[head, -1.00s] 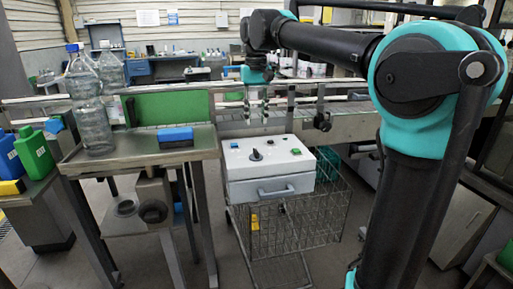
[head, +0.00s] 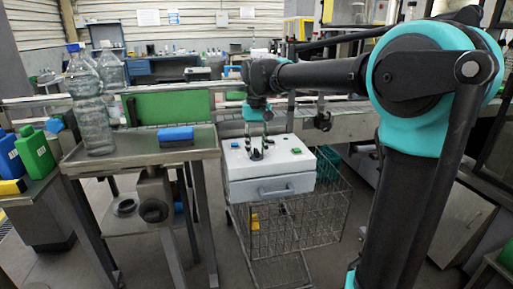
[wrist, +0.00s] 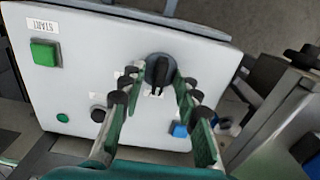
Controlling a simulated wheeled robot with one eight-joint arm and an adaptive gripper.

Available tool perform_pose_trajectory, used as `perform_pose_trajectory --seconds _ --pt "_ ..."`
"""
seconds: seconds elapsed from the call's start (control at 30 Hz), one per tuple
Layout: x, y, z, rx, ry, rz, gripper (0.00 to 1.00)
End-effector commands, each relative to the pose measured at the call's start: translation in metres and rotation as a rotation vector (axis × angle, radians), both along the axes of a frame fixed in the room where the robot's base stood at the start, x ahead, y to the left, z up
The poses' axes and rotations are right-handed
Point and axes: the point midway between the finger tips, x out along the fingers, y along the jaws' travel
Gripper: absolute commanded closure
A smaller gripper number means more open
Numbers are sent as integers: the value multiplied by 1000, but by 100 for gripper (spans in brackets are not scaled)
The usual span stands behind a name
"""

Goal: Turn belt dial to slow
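The belt dial, a black rotary knob (wrist: 158,69), sits on the white control box (head: 270,189). In the wrist view its pointer bar is between the tips of my gripper's fingers (wrist: 155,95), which are spread apart on either side of it. Small labels lie around the dial; I cannot read them. In the head view my gripper (head: 256,150) points down over the box top and hides most of the dial. Contact between fingers and dial cannot be told.
The box also carries a green START button (wrist: 44,54), a blue button (wrist: 180,130) and a small black knob (wrist: 98,114). A wire cart (head: 290,225) is under the box. A metal table with a blue block (head: 176,135) stands to the left.

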Motion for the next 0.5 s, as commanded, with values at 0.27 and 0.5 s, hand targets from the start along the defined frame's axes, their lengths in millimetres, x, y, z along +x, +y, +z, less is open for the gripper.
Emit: perform_pose_trajectory --seconds 0.27,0.5 --pt "0 0 0 0 0 0 98" --pt "0 0 0 0 0 1 100"
